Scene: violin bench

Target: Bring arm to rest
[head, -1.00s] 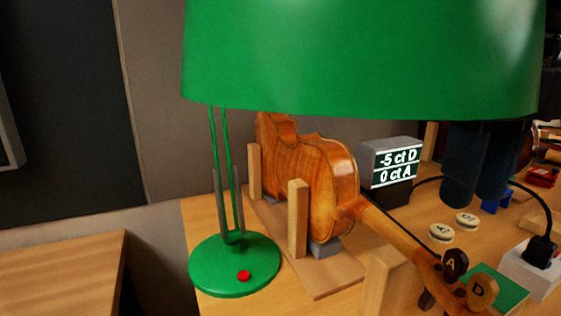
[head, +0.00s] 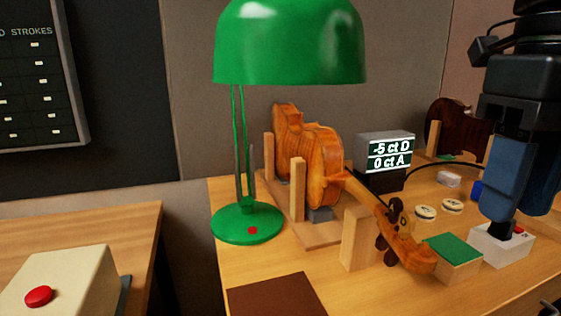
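My gripper (head: 518,213) hangs at the right, its blue fingers pointing down below a black wrist. It is over or in front of the white power block (head: 487,248); the exact gap is unclear. One finger overlaps the other, so I cannot tell whether it is open or shut. I see nothing between the fingers, but that space is mostly hidden. The violin (head: 322,165) lies on its side in a wooden cradle (head: 298,190), with its scroll towards me and pegs marked A and D.
A green lamp (head: 290,45) stands left of the violin. A tuner display (head: 388,157) reads -5 ct D and 0 ct A. A green-topped block (head: 453,250) is left of the power block. A red-button box (head: 62,282) is at lower left. A dark violin (head: 455,128) stands behind.

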